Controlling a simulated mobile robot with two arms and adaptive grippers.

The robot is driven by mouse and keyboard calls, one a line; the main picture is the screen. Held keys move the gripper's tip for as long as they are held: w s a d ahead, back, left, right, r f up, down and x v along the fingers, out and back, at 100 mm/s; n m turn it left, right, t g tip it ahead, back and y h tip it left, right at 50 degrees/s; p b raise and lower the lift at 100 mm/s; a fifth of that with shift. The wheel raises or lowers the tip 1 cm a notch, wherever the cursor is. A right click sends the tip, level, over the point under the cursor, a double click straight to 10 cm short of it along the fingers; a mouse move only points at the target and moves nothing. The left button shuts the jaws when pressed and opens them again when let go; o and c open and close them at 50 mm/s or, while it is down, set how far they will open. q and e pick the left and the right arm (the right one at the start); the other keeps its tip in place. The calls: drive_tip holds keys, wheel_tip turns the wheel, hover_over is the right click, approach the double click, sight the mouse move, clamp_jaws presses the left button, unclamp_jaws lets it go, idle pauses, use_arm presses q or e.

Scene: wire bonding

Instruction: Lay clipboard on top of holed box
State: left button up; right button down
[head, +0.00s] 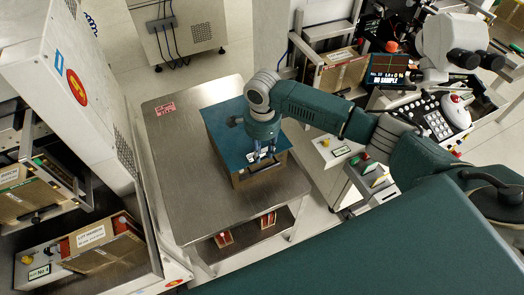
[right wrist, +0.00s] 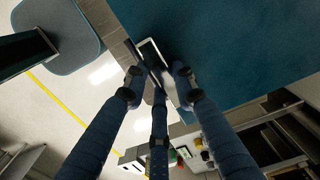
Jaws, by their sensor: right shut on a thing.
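The teal clipboard (head: 222,126) lies flat or nearly flat over the brown holed box (head: 243,181) in the head view. It covers the box's top, and a dark opening shows in the front side below its edge. I cannot tell whether the board rests fully on the box. My right gripper (head: 264,154) is at the clipboard's near edge and shut on it. In the right wrist view the gripper (right wrist: 158,80) has its fingers around the edge by a pale metal clip (right wrist: 150,52), with the teal board (right wrist: 235,50) spreading to the upper right. My left gripper is out of view.
A microscope station (head: 450,45) and a button panel (head: 355,150) are right.

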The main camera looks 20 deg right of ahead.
drive_tip(key=shift+f, duration=0.55)
drive_tip(key=c, duration=1.3)
unclamp_jaws()
drive_tip(key=shift+c, duration=0.2)
wheel_tip(320, 180, up, 12)
drive_tip(key=shift+s, duration=0.1)
